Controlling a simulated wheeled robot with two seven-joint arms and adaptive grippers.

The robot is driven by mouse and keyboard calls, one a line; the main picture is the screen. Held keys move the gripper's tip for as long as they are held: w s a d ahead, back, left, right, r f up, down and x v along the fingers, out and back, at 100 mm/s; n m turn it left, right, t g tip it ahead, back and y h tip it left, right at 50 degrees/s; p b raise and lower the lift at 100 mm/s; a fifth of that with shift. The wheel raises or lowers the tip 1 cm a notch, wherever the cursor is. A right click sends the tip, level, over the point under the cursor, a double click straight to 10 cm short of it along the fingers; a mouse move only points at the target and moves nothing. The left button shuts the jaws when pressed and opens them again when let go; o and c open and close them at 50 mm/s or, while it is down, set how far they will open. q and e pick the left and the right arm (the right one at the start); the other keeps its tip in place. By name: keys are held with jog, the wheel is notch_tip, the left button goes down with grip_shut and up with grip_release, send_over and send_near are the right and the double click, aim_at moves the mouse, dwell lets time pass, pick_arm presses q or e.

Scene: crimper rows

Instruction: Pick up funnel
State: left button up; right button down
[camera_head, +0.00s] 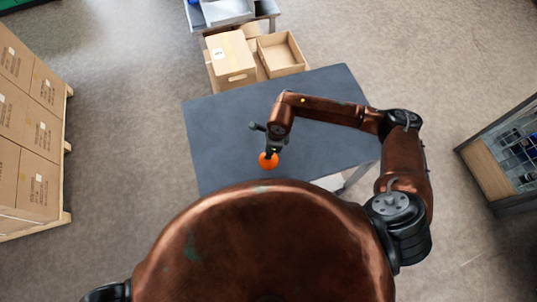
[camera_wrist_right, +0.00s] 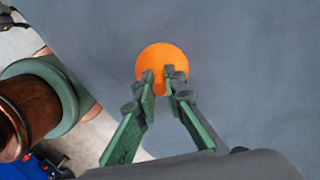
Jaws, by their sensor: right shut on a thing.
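The orange funnel (camera_head: 268,161) is at the near part of the dark grey table (camera_head: 222,125) in the head view. In the right wrist view the funnel (camera_wrist_right: 152,58) shows as an orange round shape between and beyond my fingertips. My right gripper (camera_head: 271,150) points down at the funnel and is shut on it. I cannot tell whether the funnel touches the table. My left gripper is not in view.
The rest of the tabletop is bare. Cardboard boxes (camera_head: 231,58) stand beyond the table's far edge, one of them an open box (camera_head: 281,52). Stacked cartons (camera_head: 37,135) on a pallet stand at the left. A shelf unit (camera_head: 503,158) stands at the right.

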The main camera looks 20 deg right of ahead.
jog(key=shift+r, duration=0.7)
jog(key=s+a+r+b, duration=0.2)
jog(key=s+r+b, duration=0.1)
jog(key=s+r, duration=0.95)
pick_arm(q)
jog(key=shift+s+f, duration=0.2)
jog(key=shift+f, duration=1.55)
pick_arm(e)
jog(key=w+d+r+n+g+h, duration=0.1)
jog(key=w+d+n, duration=0.9)
jog(key=n, duration=1.2)
jog(key=shift+w+d+r+g+h, duration=0.3)
jog(key=shift+w+r+g, duration=0.05)
jog(key=shift+w+g, duration=0.35)
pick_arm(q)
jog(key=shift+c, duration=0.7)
